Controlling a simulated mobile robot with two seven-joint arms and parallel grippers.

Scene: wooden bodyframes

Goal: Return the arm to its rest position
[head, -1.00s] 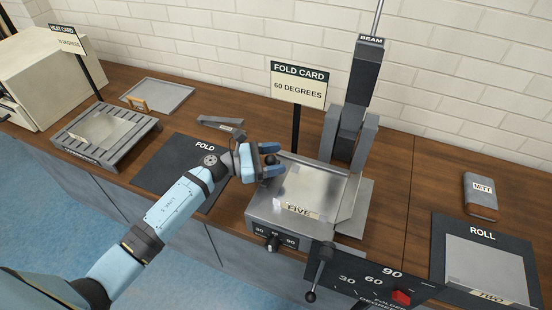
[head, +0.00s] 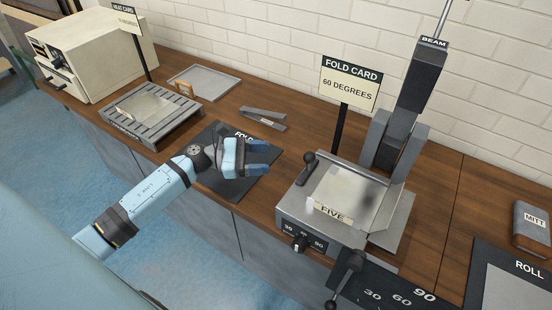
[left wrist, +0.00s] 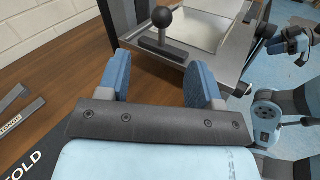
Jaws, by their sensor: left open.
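My left gripper (head: 262,157) is open and empty above the dark FOLD mat (head: 238,188), left of the metal folder (head: 290,212). Its two blue fingers also show in the left wrist view (left wrist: 161,80), with nothing between them. The folder's black ball-knob lever (head: 305,168) stands upright just beyond the fingertips, apart from them. A metal sheet labelled FIVE (head: 345,185) lies on the folder. Part of my other arm, with what looks like the right gripper (left wrist: 297,42), shows at the right edge of the left wrist view; its jaws are unclear.
Tongs (head: 263,118) lie behind the mat. A slatted rack (head: 155,122) with a sheet, a grey tray (head: 205,82) and an oven (head: 100,55) stand to the left. The FOLD CARD sign (head: 349,83) and raised beam (head: 405,95) rise behind the folder. A mitt (head: 531,226) lies right.

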